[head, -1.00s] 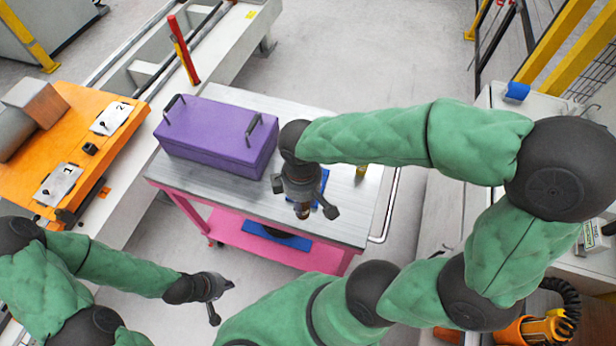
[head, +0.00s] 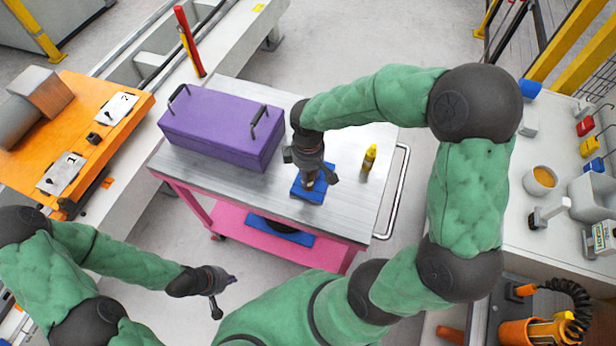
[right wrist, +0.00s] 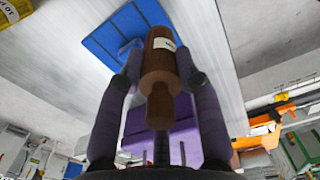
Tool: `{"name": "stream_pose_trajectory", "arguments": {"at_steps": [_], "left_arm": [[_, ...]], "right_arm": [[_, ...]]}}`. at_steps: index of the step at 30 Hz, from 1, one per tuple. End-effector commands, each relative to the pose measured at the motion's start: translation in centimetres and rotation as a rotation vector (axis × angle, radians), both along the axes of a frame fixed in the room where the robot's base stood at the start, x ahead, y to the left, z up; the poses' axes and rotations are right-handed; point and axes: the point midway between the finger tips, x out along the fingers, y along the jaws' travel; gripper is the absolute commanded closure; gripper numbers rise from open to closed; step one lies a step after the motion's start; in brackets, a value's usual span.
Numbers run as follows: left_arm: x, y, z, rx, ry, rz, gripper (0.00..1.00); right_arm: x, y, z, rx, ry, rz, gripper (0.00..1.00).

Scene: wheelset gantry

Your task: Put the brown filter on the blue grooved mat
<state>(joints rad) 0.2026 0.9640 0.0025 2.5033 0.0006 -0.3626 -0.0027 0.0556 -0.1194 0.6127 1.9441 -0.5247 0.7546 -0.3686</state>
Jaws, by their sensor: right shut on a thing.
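My right gripper (head: 311,176) is shut on the brown filter (right wrist: 160,62), which has a white label and a narrower end toward the wrist. In the head view only a bit of the brown filter (head: 309,182) shows below the fingers. It is over the blue mat (head: 299,194) on the metal-topped cart, and the gripper hides part of the mat. In the right wrist view the blue mat (right wrist: 104,48) lies beyond and left of the filter. I cannot tell whether they touch. My left gripper (head: 224,294) is open and empty, in front of the cart.
A purple toolbox (head: 222,132) with two handles fills the left of the cart top (head: 345,208). A yellow bottle (head: 369,158) stands right of the mat. The cart has a rail (head: 395,190) at its right edge. A bench with several small items (head: 540,180) is at right.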

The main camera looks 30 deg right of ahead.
Motion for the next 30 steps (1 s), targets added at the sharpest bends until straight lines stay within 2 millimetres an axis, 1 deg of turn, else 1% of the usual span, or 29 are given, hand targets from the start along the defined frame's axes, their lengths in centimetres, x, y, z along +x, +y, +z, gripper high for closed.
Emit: {"name": "stream_pose_trajectory", "arguments": {"at_steps": [5,8,12,15,22,26,27,29,30], "left_arm": [[0.0,0.0,-0.2,0.0,0.0,0.0,1.0],[0.0,0.0,-0.4,0.0,0.0,0.0,1.0],[0.0,0.0,-0.9,0.0,0.0,0.0,1.0],[0.0,0.0,-1.1,0.0,0.0,0.0,1.0],[0.0,0.0,-1.0,0.0,0.0,0.0,1.0],[0.0,0.0,-1.3,0.0,0.0,0.0,1.0],[0.0,0.0,-1.3,0.0,0.0,0.0,1.0],[0.0,0.0,-1.2,0.0,0.0,0.0,1.0],[0.0,0.0,-1.2,0.0,0.0,0.0,1.0]], "right_arm": [[0.6,-0.3,-0.8,0.0,0.0,0.0,0.97],[1.1,-0.6,-1.6,-0.001,0.002,0.0,0.97],[1.0,-0.6,-3.7,0.0,0.004,0.0,0.97],[1.1,-0.6,-4.5,0.0,0.0,0.001,0.97],[1.1,-0.6,-4.4,0.0,-0.001,0.0,0.97],[1.1,-0.6,-4.8,-0.001,-0.001,0.0,0.97],[1.1,-0.6,-4.9,0.0,0.0,0.0,0.62],[1.1,-0.6,-4.8,0.0,0.0,0.0,0.46],[1.1,-0.6,-4.8,0.0,0.0,0.0,0.42]]}}
